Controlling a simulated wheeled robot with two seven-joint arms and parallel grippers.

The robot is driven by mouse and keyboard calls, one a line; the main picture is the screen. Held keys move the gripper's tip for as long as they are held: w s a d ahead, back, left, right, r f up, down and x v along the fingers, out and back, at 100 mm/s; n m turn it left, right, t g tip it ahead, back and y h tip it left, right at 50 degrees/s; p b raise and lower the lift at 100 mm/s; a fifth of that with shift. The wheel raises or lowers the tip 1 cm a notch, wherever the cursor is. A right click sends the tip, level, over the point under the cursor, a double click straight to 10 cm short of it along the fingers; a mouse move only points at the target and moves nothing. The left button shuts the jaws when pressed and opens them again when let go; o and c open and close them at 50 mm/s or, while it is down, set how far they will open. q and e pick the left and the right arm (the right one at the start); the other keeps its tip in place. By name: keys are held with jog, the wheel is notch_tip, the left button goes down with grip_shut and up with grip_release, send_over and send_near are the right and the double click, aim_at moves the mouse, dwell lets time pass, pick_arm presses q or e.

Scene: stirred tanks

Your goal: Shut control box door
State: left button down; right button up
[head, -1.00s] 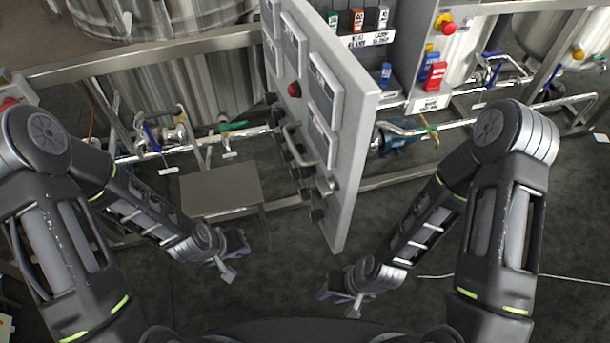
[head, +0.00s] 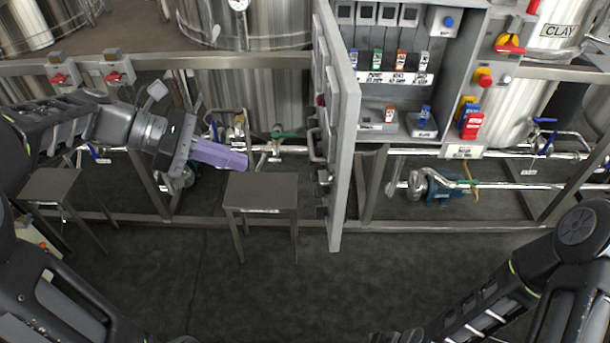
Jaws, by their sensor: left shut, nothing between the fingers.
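The control box door (head: 345,140) is a grey panel seen nearly edge-on, standing wide open toward me. Its handle and knobs are on its left face. The control box (head: 385,98) behind it shows its inside, with coloured switches and labels. My left gripper (head: 243,160) has pale purple fingers, shut and empty. It is to the left of the door, apart from it in the picture, pointing right toward the door's handle side. My right arm (head: 480,300) enters at the lower right; its gripper is out of the picture.
Two small grey tables (head: 262,190) (head: 50,185) stand left of the door. Steel tanks (head: 262,100) and a frame with pipes run behind. A blue pump (head: 440,185) sits low on the right. The dark floor in front is clear.

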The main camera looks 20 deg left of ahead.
pick_arm(q)
jog(key=d+r+b+x, duration=0.1)
jog(key=x, duration=1.2)
jog(key=shift+w+d+r+b, duration=0.2)
jog(key=shift+w+d+b, duration=0.05)
jog(key=shift+d+b, duration=0.05)
